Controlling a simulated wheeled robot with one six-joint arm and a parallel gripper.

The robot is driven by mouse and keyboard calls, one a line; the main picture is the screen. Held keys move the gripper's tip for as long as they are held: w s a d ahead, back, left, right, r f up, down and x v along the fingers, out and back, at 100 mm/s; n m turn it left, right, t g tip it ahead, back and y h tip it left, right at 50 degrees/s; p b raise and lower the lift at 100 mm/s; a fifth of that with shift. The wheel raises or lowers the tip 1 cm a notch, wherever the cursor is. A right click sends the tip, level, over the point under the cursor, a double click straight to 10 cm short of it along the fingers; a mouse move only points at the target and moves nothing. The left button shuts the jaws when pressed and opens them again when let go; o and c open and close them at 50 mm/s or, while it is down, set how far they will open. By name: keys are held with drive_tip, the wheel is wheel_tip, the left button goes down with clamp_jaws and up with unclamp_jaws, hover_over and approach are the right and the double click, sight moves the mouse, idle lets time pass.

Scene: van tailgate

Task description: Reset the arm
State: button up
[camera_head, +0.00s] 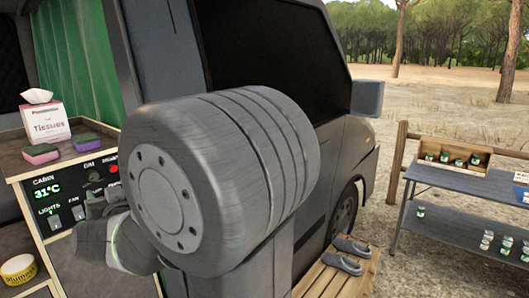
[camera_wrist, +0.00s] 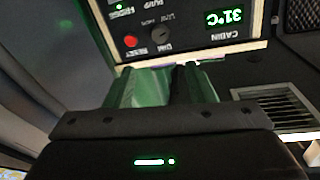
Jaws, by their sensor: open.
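My gripper (camera_wrist: 158,72) shows in the wrist view with its fingers apart and nothing visible between them. It is close in front of the control panel (camera_wrist: 185,38), which appears upside down there. The panel has a red reset button (camera_wrist: 130,41), a dim knob and a green display (camera_wrist: 231,16) reading 31°C. In the head view my large grey arm link fills the middle and hides part of the panel (camera_head: 42,207). The wrist end of my arm is low in front of the panel, and the fingertips are hard to make out there.
A yellow tin (camera_head: 18,269) is low left. Shoes (camera_head: 350,246) lie on a wooden step (camera_head: 335,280). A shelf table (camera_head: 465,182) holds small cans at right.

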sight(95, 176)
drive_tip(key=p+x, duration=0.3)
drive_tip(key=x, duration=0.9)
drive_tip(key=shift+a, duration=0.1)
drive_tip(key=shift+w+a+f, duration=0.2)
drive_tip(key=shift+s+d+r+m+b, duration=0.1)
drive_tip(key=shift+m+b, duration=0.2)
drive_tip(key=shift+b, duration=0.15)
drive_tip(key=shift+d, duration=0.1)
